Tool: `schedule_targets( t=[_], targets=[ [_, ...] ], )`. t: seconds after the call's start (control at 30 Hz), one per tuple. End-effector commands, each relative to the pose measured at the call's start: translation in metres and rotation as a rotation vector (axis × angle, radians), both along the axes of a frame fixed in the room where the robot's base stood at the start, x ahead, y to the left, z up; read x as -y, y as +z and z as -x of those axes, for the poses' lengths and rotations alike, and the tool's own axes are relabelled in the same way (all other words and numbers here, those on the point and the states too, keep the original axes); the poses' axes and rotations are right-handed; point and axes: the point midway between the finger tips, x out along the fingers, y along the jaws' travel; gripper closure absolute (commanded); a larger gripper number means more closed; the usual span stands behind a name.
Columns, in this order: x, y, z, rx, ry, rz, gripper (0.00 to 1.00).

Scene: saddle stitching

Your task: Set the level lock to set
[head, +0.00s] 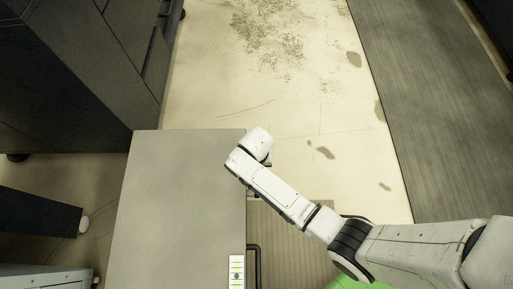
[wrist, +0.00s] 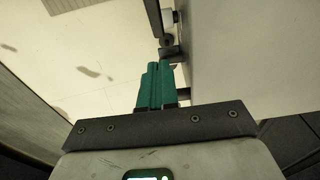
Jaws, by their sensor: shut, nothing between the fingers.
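My gripper (wrist: 157,65) shows in the wrist view as two teal fingers pressed together, with nothing between them. Just beyond the fingertips, a small dark block (wrist: 170,51) with a pale round part above it sits along the side of a grey box-like unit. I cannot tell for sure whether this is the level lock, or which setting it is in. Whether the fingertips touch the block is also unclear. In the head view my white arm reaches over the right edge of a grey flat-topped unit (head: 180,200), and hides my gripper.
A small label panel with coloured marks (head: 236,272) lies near the unit's front right, beside a dark handle bar (head: 254,265). Dark cabinets (head: 85,65) stand at left. A grey floor strip (head: 430,100) runs at right. The stained pale floor (head: 290,90) beyond is clear.

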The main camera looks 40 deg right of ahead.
Motion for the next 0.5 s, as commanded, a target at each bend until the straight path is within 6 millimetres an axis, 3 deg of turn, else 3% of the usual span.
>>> schedule_targets(
  t=[0.03,0.2,0.5],
  targets=[
    [0.001,-0.016,0.000,-0.002,0.000,0.001,1.00],
    [0.002,-0.047,-0.002,-0.001,0.000,0.000,1.00],
    [-0.009,-0.072,0.013,-0.001,0.001,0.000,1.00]
  ],
)
